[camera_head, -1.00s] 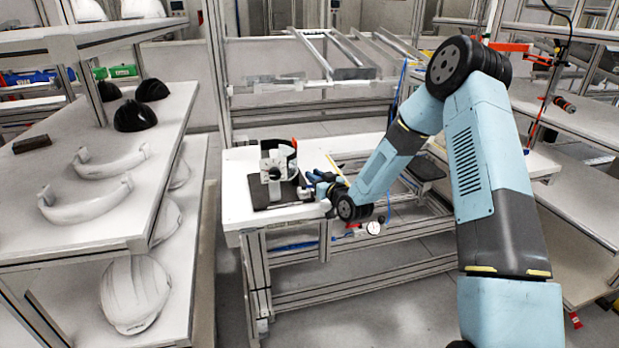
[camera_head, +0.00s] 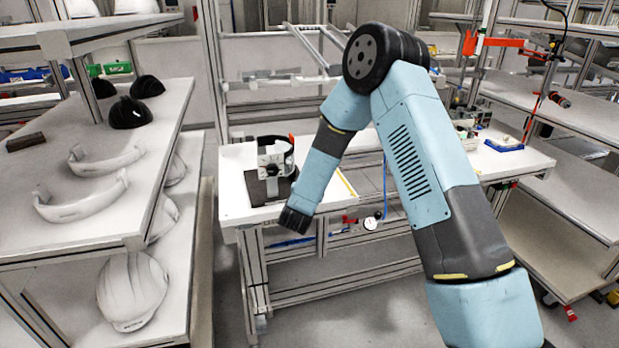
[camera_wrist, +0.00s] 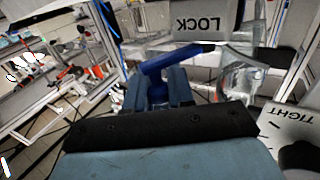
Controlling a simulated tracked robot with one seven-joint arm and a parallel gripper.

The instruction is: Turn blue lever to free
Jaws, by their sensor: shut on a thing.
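The blue lever (camera_wrist: 180,58) shows in the wrist view, its arm slanting up to the right toward a white label reading LOCK (camera_wrist: 202,20). My gripper (camera_wrist: 155,82) is shut on the lever's lower end, with one finger on each side. In the head view, the black and white fixture (camera_head: 275,160) stands on a dark base on the white bench. My wrist is at the fixture's front right there; my fingers and the lever are hidden.
A second white label reading TIGHT (camera_wrist: 285,125) is at the right in the wrist view. The white bench (camera_head: 235,205) has free room left of the fixture. A shelf (camera_head: 100,225) with visors and black shells stands at the left.

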